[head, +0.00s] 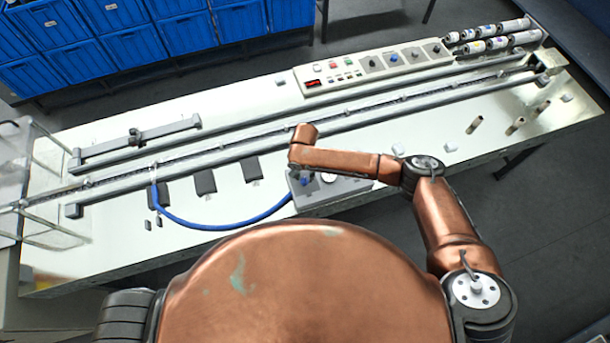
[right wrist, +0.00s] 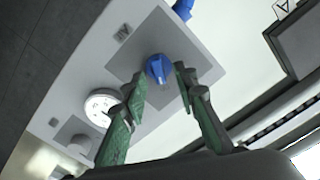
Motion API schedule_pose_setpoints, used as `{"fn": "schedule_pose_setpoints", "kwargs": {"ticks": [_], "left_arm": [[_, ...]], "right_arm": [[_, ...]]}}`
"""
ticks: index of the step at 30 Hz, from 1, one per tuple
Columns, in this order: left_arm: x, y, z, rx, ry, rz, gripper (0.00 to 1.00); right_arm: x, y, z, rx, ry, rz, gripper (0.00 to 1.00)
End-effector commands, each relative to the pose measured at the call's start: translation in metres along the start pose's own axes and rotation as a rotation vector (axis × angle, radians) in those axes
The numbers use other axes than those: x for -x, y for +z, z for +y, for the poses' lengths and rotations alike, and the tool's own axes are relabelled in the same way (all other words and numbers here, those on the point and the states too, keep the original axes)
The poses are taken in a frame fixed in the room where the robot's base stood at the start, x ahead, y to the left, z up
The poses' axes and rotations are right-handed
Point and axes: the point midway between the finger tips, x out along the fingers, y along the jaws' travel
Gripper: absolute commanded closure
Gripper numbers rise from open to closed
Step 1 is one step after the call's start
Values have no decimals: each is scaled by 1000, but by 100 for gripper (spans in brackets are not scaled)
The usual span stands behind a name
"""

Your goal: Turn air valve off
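The air valve is a blue knob (right wrist: 158,68) on a grey square plate of a light box. In the right wrist view my right gripper (right wrist: 160,74) is open, with its green-padded fingers pointing at the knob, one on each side. The knob shows between the fingertips; I cannot tell whether either finger touches it. In the head view the box (head: 345,193) sits at the bench's front edge, and my right forearm and wrist hang over it, covering part of it. My left gripper is not in view.
A round white gauge (right wrist: 100,106) sits beside the knob on the box. A blue hose (head: 220,226) runs left from the box. A long rail lies behind, with a control panel (head: 372,68) farther back. Several dark pads (head: 205,181) lie left of the box.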

Motion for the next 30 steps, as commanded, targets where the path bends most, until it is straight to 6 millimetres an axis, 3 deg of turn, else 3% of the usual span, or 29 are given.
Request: {"fn": "schedule_pose_setpoints", "kwargs": {"ticks": [9,21,30], "left_arm": [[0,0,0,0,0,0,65],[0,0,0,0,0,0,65],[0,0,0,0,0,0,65]], "right_arm": [[-3,0,0,1,-1,0,74],[-3,0,0,1,-1,0,100],[-3,0,-1,3,-1,0,100]]}}
